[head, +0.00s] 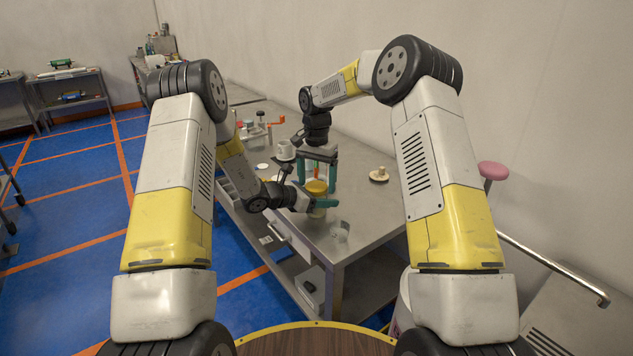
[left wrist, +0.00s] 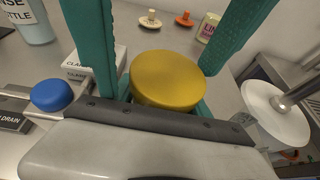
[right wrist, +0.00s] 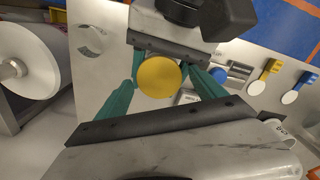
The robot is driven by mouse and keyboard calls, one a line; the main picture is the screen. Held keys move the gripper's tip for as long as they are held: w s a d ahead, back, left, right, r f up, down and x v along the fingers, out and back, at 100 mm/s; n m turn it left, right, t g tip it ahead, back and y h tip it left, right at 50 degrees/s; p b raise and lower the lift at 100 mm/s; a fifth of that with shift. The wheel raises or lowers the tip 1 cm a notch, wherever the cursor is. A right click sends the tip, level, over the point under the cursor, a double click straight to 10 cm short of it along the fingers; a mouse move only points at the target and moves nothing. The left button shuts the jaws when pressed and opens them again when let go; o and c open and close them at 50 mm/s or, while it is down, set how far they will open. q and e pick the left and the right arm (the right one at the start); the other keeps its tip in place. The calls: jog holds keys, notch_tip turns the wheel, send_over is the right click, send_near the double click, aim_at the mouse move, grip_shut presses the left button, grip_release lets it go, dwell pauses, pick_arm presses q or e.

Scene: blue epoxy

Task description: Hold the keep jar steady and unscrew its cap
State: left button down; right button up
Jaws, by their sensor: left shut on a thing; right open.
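The keep jar, with a round yellow cap (head: 316,187), stands on the steel table. The cap also shows from above in the left wrist view (left wrist: 168,78) and in the right wrist view (right wrist: 160,77). My left gripper (head: 318,204) is shut on the jar body below the cap, with its teal fingers on either side. The jar body is mostly hidden by the fingers and cap. My right gripper (head: 317,181) points down from above, open, its fingers on opposite sides of the cap. I cannot tell whether they touch it.
The table right of the jar is mostly clear.

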jog(key=shift+r, duration=2.35)
notch_tip(320, 180, up, 3)
jog(key=m, duration=0.5)
jog(key=shift+f, duration=0.1)
jog(key=shift+s+f, duration=0.1)
jog(key=shift+f, duration=0.05)
notch_tip(320, 180, down, 8)
jog(key=shift+r, duration=0.25)
jog(key=shift+c, duration=0.3)
jog(key=c, duration=1.5)
jog(key=n, duration=0.3)
jog(key=shift+r, duration=0.1)
